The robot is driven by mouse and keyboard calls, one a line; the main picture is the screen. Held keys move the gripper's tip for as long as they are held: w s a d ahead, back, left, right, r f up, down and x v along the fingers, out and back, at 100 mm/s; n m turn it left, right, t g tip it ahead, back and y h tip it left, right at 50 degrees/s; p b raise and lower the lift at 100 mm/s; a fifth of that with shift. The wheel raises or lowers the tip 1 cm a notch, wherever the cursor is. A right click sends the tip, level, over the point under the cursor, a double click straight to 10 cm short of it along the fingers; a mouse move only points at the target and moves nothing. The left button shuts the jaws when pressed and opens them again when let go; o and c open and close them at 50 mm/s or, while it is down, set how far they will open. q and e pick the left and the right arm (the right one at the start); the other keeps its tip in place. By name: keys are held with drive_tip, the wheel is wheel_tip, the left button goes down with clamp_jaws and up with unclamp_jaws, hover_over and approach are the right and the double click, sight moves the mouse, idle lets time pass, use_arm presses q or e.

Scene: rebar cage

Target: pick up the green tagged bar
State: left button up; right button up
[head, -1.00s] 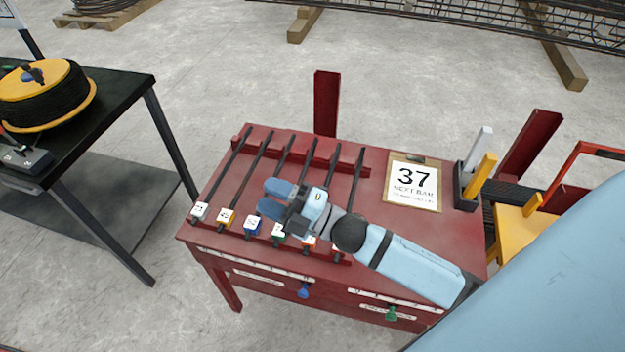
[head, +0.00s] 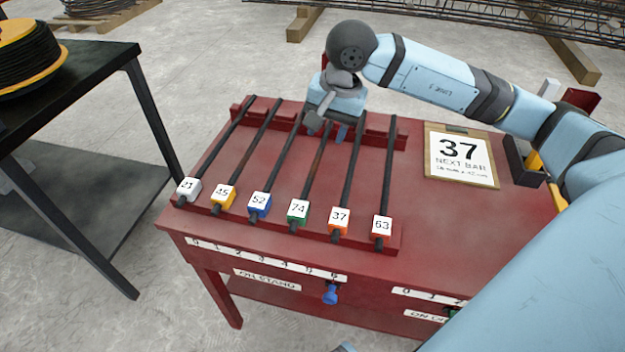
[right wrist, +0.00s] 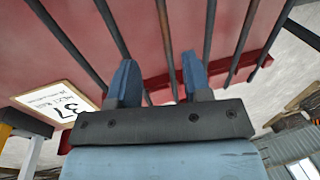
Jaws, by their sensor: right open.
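The green tagged bar (head: 312,172) is a thin, rusty brown rod lying on the red bench. Its green tag (head: 298,211), marked 74, is at the near end, between the blue 52 tag and the orange 37 tag. My right gripper (head: 328,128) is open over the far part of the bars, and hides the bar's far end in the head view. In the right wrist view, a brownish bar (right wrist: 165,38) runs between the two blue fingers (right wrist: 160,80). I cannot tell how high the fingertips are above it. My left gripper is not in view.
Other dark bars lie parallel on both sides, with tags 21 (head: 188,190), 45 (head: 223,197), 52 (head: 259,205), 37 (head: 339,222) and 63 (head: 382,229). A sign (head: 460,158) reads 37 NEXT BAR. A dark table (head: 80,100) stands at left.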

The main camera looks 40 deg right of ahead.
drive_tip(key=b, duration=0.1)
hover_over(313, 169)
drive_tip(key=s, duration=0.2)
drive_tip(key=f, duration=0.6)
drive_tip(key=shift+w+d+f, duration=0.2)
drive_tip(key=shift+f, duration=0.1)
drive_tip(key=shift+w+f, duration=0.15)
drive_tip(key=shift+f, duration=0.35)
drive_tip(key=f, duration=0.2)
drive_tip(key=w+f+b, duration=0.1)
drive_tip(key=f, duration=0.1)
drive_tip(key=shift+w+b, duration=0.1)
drive_tip(key=shift+b, duration=0.2)
drive_tip(key=shift+a, duration=0.1)
clamp_jaws()
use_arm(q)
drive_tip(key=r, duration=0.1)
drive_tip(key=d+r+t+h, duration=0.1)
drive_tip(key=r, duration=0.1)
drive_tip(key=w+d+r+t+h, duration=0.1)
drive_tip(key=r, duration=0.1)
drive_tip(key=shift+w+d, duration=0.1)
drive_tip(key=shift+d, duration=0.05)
